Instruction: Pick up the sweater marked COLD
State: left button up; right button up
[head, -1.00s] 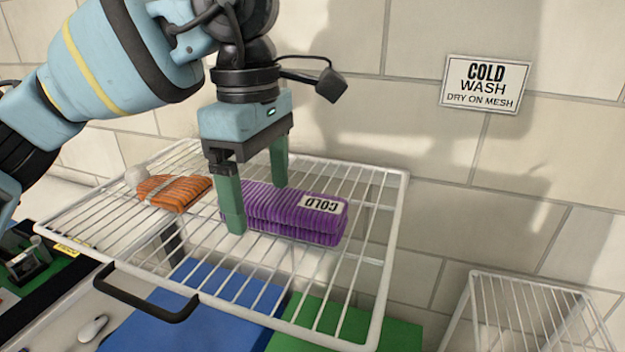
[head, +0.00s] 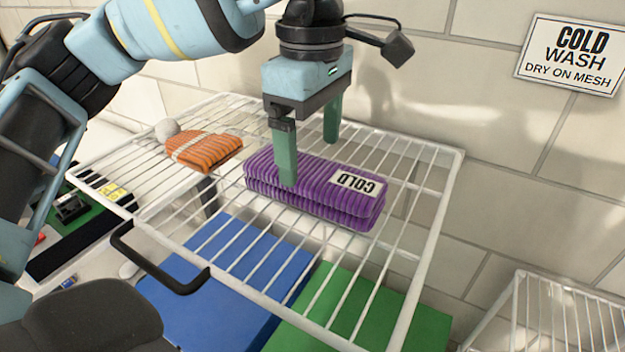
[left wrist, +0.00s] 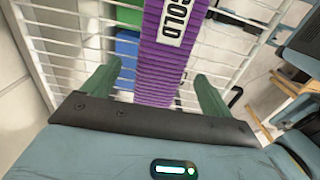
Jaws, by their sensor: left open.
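The purple ribbed sweater (head: 318,196) lies folded on the white wire rack, with a white COLD label (head: 357,182) at its right end. My left gripper (head: 310,160) is open, with its green fingers pointing down. In the head view one finger is in front of the sweater and the other is behind it. In the left wrist view the sweater (left wrist: 168,60) runs between the two spread fingers (left wrist: 155,90), with visible gaps on both sides. Whether the fingertips reach below the sweater's top is hard to tell. My right gripper is not in view.
An orange folded garment (head: 205,150) and a pale ball (head: 167,129) lie left on the wire rack (head: 425,255). A black handle (head: 155,270) is at its front. Blue (head: 225,280) and green (head: 350,305) panels lie below. A COLD WASH sign (head: 572,54) hangs on the wall.

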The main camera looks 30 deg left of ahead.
aim_at(313, 169)
pick_arm(q)
notch_tip(313, 169, down, 5)
jog(key=shift+s+f, duration=0.1)
jog(key=shift+d, duration=0.1)
jog(key=c, duration=1.2)
jog(key=shift+r, duration=0.2)
jog(key=shift+r, duration=0.5)
notch_tip(313, 169, up, 2)
jog(key=shift+r, duration=0.1)
jog(key=s+a, duration=0.2)
jog(key=s, duration=0.2)
jog(key=s+a+r, duration=0.1)
jog(key=s+a, duration=0.2)
jog(key=s, duration=0.2)
jog(key=s+a, duration=0.3)
jog(key=s, duration=0.2)
jog(key=shift+r+b, duration=0.3)
jog(key=shift+b, duration=0.1)
